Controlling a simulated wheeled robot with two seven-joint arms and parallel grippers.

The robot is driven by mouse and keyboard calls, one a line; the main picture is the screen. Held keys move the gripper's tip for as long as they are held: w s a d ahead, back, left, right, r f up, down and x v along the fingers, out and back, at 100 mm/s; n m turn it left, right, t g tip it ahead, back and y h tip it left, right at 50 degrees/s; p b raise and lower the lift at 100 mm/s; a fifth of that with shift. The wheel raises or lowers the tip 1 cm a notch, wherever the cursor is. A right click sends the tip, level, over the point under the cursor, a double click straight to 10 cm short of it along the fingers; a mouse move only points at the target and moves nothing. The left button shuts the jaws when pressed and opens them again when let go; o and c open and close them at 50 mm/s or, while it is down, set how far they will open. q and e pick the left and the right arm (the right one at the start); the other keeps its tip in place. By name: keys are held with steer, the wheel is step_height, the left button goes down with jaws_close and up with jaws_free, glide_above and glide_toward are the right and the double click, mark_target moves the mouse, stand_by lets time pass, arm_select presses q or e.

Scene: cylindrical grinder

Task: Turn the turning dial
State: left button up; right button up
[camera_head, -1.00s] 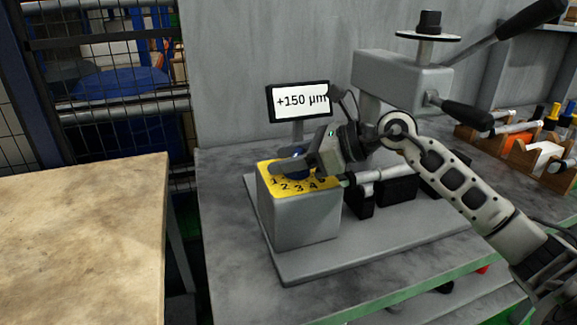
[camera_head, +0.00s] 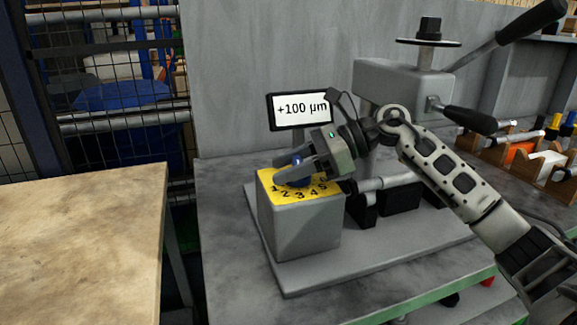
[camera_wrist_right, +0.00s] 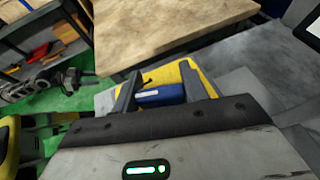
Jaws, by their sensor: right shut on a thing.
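The turning dial (camera_head: 297,178) is a blue knob on a yellow numbered plate (camera_head: 316,197) on top of a grey block. It also shows in the right wrist view (camera_wrist_right: 160,95), between the fingers. My right gripper (camera_head: 288,171) comes in from the right and is shut on the dial, one finger on each side. Its fingers hide part of the dial and some of the plate. It shows in the right wrist view (camera_wrist_right: 158,90) too. A small screen (camera_head: 300,108) behind reads "+100 µm".
The grey block (camera_head: 300,232) stands on a grey base plate of the grinder. The grinder head (camera_head: 400,88) with black-handled levers (camera_head: 468,119) stands behind my right arm. A bare table (camera_head: 80,245) is at left. Wooden racks (camera_head: 535,165) stand at far right.

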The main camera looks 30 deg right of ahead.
steer(key=o, duration=1)
